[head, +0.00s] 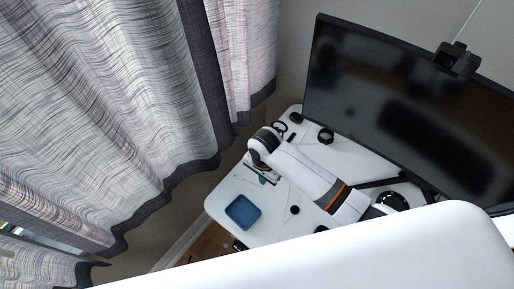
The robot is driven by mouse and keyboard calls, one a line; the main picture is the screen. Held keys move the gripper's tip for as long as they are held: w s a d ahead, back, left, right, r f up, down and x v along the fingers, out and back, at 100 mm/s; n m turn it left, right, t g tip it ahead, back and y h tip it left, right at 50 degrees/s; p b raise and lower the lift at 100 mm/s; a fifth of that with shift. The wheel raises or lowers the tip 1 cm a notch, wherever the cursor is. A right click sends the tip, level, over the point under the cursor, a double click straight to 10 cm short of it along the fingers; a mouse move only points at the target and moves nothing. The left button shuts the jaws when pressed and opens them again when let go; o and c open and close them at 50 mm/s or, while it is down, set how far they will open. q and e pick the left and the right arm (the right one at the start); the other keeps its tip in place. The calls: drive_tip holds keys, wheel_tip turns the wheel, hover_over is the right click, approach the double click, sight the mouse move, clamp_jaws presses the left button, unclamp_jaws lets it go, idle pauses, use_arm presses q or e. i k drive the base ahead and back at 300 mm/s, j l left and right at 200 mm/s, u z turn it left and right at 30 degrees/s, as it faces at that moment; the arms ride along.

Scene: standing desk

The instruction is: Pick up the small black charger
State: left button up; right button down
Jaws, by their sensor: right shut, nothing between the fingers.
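Several small dark items lie on the white desk (222,192), and I cannot tell for sure which is the small black charger. One small black round item (294,210) lies alone right of the blue tray. My right arm reaches across the desk from the right. My right gripper (262,179) points down over the left part of the desk, shut and empty, partly hidden by its wrist. My left gripper is not in view.
A blue square tray (243,212) sits near the desk's front left corner. A large black monitor (410,105) with a webcam (456,60) on top stands along the back. Grey curtains (110,90) hang left of the desk. Bare desk surrounds the tray.

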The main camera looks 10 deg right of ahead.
sight(294, 210)
drive_tip(key=k+j, duration=0.2)
drive_tip(key=k, duration=0.3)
drive_tip(key=k+j, duration=0.2)
drive_tip(key=k, duration=0.25)
